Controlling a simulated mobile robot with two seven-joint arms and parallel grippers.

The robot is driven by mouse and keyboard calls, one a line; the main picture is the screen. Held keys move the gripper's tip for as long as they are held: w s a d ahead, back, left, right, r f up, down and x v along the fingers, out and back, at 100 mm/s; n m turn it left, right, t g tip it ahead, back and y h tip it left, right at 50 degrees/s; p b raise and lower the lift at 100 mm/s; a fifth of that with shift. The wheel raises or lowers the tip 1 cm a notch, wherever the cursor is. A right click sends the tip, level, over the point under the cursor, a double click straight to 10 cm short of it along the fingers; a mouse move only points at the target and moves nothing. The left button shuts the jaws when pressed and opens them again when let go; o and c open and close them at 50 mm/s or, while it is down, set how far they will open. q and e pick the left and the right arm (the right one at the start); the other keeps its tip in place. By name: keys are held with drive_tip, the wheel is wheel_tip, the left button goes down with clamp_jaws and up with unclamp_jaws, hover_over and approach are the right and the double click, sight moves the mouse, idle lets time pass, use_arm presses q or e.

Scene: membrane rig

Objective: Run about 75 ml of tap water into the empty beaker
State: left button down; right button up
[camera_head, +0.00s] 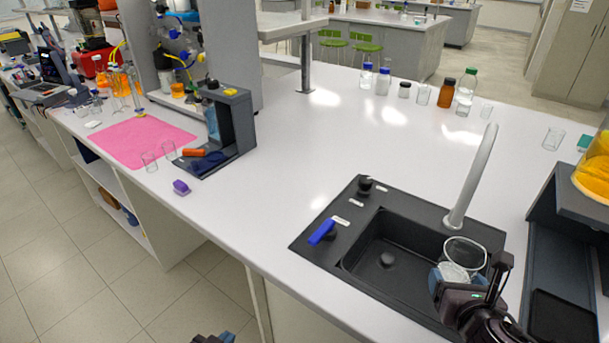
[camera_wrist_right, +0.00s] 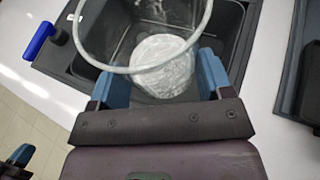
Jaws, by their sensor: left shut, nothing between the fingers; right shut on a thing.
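My right gripper (camera_head: 462,280) is shut on a clear glass beaker (camera_head: 466,252) and holds it over the right part of the black sink (camera_head: 385,225). In the right wrist view the blue fingers (camera_wrist_right: 158,85) sit either side of the beaker (camera_wrist_right: 95,62). A whitish, rippled patch that looks like water shows low in the beaker; I cannot read its level. The pale tap spout (camera_head: 475,180) rises behind the beaker. I see no clear stream. The blue tap lever (camera_head: 322,232) is at the sink's left edge. My left gripper (camera_head: 213,338) is shut and empty, partly cut off.
Several bottles stand at the back of the white bench (camera_head: 300,130). A dark stand with an orange-filled vessel (camera_head: 598,170) is at the right.

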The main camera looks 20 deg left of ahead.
sight(467, 276)
drive_tip(key=shift+d+r, duration=0.1)
drive_tip(key=shift+r, duration=1.75)
drive_tip(key=s+d+m+h, duration=0.1)
drive_tip(key=d+m+h, duration=0.1)
drive_tip(key=d, duration=0.5)
drive_tip(key=shift+s+r+h, duration=0.2)
drive_tip(key=shift+s+h, duration=0.1)
drive_tip(key=shift+r, duration=0.1)
